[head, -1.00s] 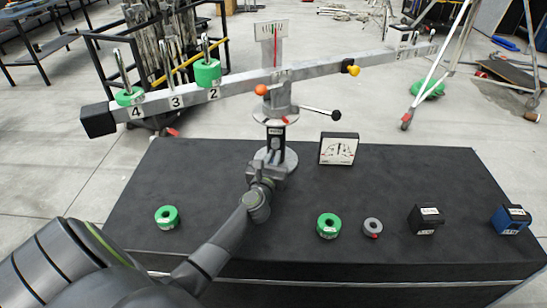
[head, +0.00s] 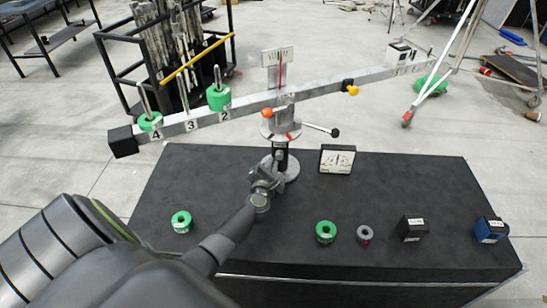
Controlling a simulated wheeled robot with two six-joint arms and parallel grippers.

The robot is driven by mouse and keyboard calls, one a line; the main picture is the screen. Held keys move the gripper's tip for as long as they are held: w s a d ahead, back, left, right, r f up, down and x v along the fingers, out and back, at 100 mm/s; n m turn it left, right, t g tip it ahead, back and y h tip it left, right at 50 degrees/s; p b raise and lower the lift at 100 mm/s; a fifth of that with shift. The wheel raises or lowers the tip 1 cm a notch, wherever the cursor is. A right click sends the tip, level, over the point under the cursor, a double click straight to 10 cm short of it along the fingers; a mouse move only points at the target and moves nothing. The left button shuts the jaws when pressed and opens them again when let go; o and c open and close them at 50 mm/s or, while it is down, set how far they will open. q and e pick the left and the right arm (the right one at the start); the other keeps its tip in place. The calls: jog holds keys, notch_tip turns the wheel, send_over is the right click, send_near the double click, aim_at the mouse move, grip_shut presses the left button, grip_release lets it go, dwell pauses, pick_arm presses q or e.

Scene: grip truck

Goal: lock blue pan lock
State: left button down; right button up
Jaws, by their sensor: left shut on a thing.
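A metal balance stands on the black table. Its beam (head: 250,104) tilts, left end low and right end high. An orange knob (head: 267,113), a yellow knob (head: 352,90) and a black-tipped lever (head: 334,132) show on it. My left gripper (head: 272,163) is shut at the lower front of the balance's post (head: 281,157), just above its round base. The gripped part is hidden by my fingers, so I cannot tell exactly which part it is. I see no clearly blue lock on the balance. My right gripper is out of view.
Green rings sit on the beam's pegs (head: 218,97) and on the table (head: 181,222), (head: 326,232). A grey ring (head: 364,233), a black block (head: 412,229), a blue block (head: 490,230) and a white dial (head: 337,159) stand on the table (head: 400,185). The right middle is clear.

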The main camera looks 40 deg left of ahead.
pick_arm(q)
jog(key=shift+s+a+r+m+g+y+p, duration=0.1)
jog(key=shift+r+m+g+y+p, duration=0.25)
jog(key=shift+m+p, duration=1.1)
jog(key=shift+s+a+r+m+g+y+p, duration=0.1)
jog(key=shift+r+m+g+y+p, duration=0.25)
jog(key=shift+m+p, duration=1.1)
jog(key=shift+r+m+g+y+p, duration=0.1)
jog(key=shift+r+m+y+p, duration=0.3)
jog(key=shift+m+p, duration=1.05)
jog(key=shift+r+n+p, duration=0.1)
jog(key=shift+n+p, duration=0.2)
jog(key=shift+n, duration=0.05)
jog(key=c, duration=1.5)
grip_release()
